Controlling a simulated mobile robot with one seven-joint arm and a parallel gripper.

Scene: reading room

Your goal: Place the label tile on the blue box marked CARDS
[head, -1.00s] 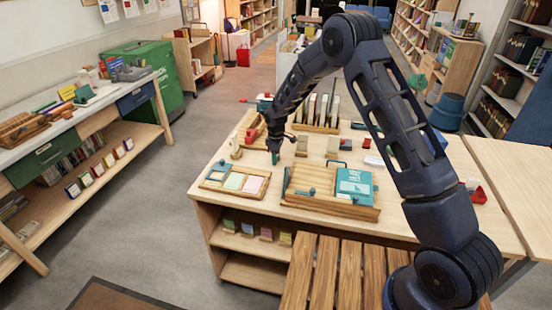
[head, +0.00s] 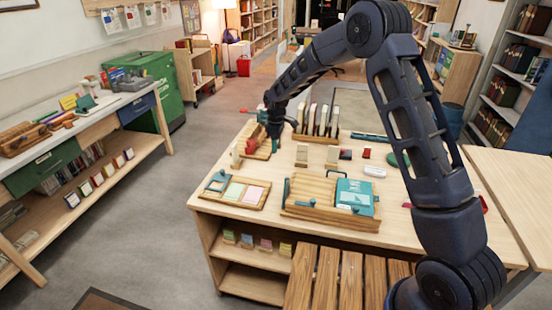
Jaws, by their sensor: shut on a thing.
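My gripper (head: 274,146) is over the far left part of the central table, by the wooden tray with a red item. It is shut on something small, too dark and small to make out. I cannot pick out the label tile for certain. A dark blue box front (head: 137,106) sits under the right end of the left bench top, far from my gripper. No CARDS marking can be read on it.
The central table (head: 405,225) carries a tray of coloured cards (head: 235,189), a wooden tray with a teal book (head: 330,200), a rack of upright panels (head: 317,122) and small blocks. A slatted bench (head: 345,275) stands in front. Open floor (head: 165,215) separates table and left bench (head: 85,125).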

